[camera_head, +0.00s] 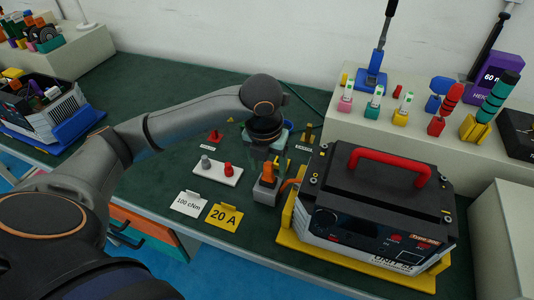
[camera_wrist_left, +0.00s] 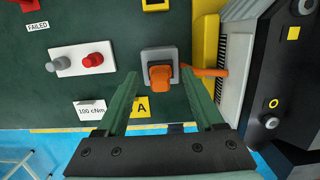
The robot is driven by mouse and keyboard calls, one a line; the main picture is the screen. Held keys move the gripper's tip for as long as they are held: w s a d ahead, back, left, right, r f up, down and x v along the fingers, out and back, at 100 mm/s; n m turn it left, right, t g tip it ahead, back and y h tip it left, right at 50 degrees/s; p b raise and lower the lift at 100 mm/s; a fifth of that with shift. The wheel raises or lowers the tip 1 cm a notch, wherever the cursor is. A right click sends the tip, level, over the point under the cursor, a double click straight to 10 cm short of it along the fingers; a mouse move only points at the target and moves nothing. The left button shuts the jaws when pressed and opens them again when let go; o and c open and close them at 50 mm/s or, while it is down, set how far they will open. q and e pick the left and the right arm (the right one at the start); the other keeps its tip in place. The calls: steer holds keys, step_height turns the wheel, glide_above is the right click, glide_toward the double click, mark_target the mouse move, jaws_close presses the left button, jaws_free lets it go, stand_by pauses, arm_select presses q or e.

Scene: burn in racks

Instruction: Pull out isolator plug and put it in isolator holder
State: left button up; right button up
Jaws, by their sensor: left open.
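An orange plug (camera_head: 268,172), which looks like the isolator plug, sits upright in a square grey block (camera_head: 264,192) beside the black unit. In the left wrist view the plug (camera_wrist_left: 160,76) shows in the middle of the grey block (camera_wrist_left: 147,54). An orange cable or arm runs right from there towards the unit. I cannot tell whether this block is the isolator holder. My left gripper (camera_head: 266,154) is above the plug, pointing down. In the left wrist view its green fingers (camera_wrist_left: 160,88) are open, one on each side of the plug. My right gripper is not in view.
The black unit (camera_head: 375,205) with a red handle stands close on the right in a yellow tray (camera_head: 352,271). A white plate (camera_head: 217,173) with grey and red knobs lies left. "100 cNm" (camera_head: 189,204) and "20 A" (camera_head: 223,217) cards stand in front. Green bench is clear further left.

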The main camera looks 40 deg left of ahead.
arm_select(q)
steer(key=shift+w+f, duration=0.1)
steer(key=shift+f, duration=0.4)
jaws_close()
stand_by(0.8)
stand_by(1.2)
